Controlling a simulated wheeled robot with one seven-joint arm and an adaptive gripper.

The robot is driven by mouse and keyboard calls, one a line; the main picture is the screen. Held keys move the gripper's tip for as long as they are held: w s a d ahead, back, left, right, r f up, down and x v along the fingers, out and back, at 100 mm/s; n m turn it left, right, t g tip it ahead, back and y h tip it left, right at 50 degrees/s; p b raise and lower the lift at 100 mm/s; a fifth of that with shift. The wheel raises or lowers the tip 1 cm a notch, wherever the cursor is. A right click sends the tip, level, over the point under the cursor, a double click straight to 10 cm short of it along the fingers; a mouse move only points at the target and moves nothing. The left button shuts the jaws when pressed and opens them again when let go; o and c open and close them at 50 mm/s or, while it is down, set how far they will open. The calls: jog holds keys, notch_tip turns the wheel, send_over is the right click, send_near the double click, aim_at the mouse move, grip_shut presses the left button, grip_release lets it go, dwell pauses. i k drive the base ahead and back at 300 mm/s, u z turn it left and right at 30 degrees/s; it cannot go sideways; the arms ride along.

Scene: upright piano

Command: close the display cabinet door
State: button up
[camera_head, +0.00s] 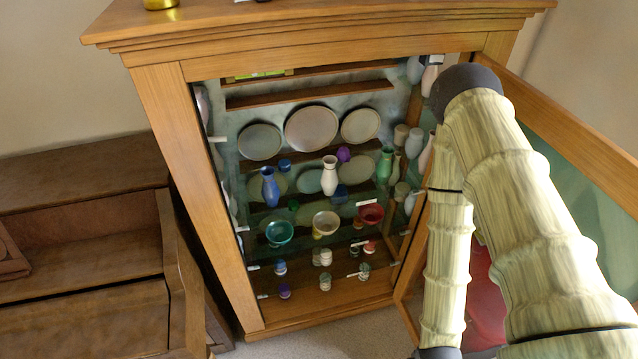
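The wooden display cabinet (165,130) stands in the middle of the view, its front uncovered. Its door (570,130) stands open on the right side, swung out toward me. The door has a wooden frame and a greenish pane, partly hidden behind my arm. My arm reaches in from the lower right and bends down in front of the door and the cabinet's right side. My gripper is out of view below the bottom edge, so its state and any contact with the door do not show.
Glass shelves inside the cabinet hold plates (311,129), vases (270,187), bowls (279,233) and small jars. A dark wooden upright piano (85,185) stands close on the left. A little pale floor (320,335) shows in front of the cabinet.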

aim_at(615, 171)
jog(key=k, duration=1)
jog(key=z, duration=2.85)
jog(key=k, duration=0.5)
jog(key=u, duration=1.45)
jog(key=i, duration=1)
jog(key=u, duration=0.05)
